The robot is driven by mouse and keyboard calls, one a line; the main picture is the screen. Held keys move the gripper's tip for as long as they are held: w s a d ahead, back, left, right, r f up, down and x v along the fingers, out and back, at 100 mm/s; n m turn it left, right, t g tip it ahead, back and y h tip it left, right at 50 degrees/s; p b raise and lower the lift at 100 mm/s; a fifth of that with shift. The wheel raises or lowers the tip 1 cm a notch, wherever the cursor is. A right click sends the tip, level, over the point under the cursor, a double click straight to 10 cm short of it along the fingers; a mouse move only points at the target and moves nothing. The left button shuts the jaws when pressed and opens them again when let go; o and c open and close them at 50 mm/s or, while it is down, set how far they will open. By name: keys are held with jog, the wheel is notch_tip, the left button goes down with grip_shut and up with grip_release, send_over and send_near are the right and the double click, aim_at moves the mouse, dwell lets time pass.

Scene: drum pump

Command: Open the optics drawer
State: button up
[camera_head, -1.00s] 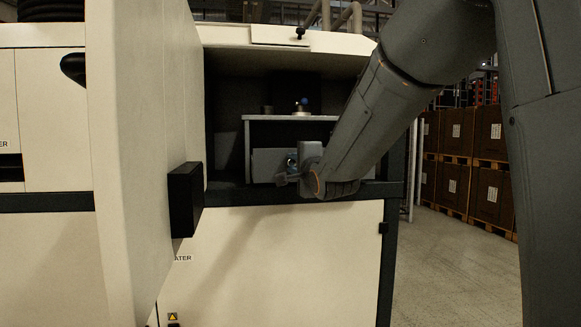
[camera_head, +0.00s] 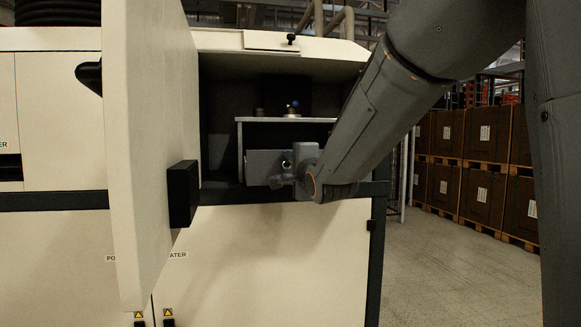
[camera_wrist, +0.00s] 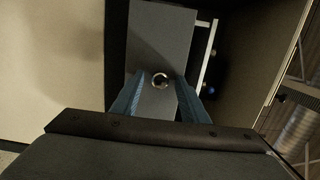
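The optics drawer (camera_head: 262,167) is a grey box front under a pale shelf inside the open bay of the cream cabinet. Its face (camera_wrist: 170,35) fills the upper middle of the wrist view, with a small round metal knob (camera_wrist: 160,80) on it. My gripper (camera_wrist: 160,78) points at this face. Its two blue fingers stand apart on either side of the knob, with visible gaps to it. In the head view my gripper (camera_head: 287,172) is in front of the drawer's right part and hides it. The drawer looks shut or nearly so; I cannot tell exactly.
An open cream door (camera_head: 160,130) with a black block (camera_head: 183,194) stands left of the bay. A small blue-topped part (camera_head: 293,106) sits on the shelf (camera_head: 262,120). Brown crates (camera_head: 485,135) stand at the right, with free floor (camera_head: 440,270) before them.

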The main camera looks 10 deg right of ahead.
jog(key=s+b, duration=0.2)
jog(key=s, duration=0.5)
jog(key=shift+s+d, duration=0.3)
jog(key=shift+s, duration=0.1)
jog(key=shift+f, duration=0.1)
jog(key=s+d+f+n+g+h, duration=0.1)
jog(key=s+f+n+g, duration=0.25)
jog(key=f, duration=0.85)
jog(key=s+f+n+g+h, duration=0.1)
jog(key=s+f+n+g, duration=0.3)
jog(key=f, duration=0.9)
jog(key=s+f+n+g, duration=0.9)
jog(key=s+f, duration=0.6)
jog(key=s, duration=0.3)
jog(key=shift+s+a+f+n+g, duration=0.15)
jog(key=shift+n+g, duration=0.2)
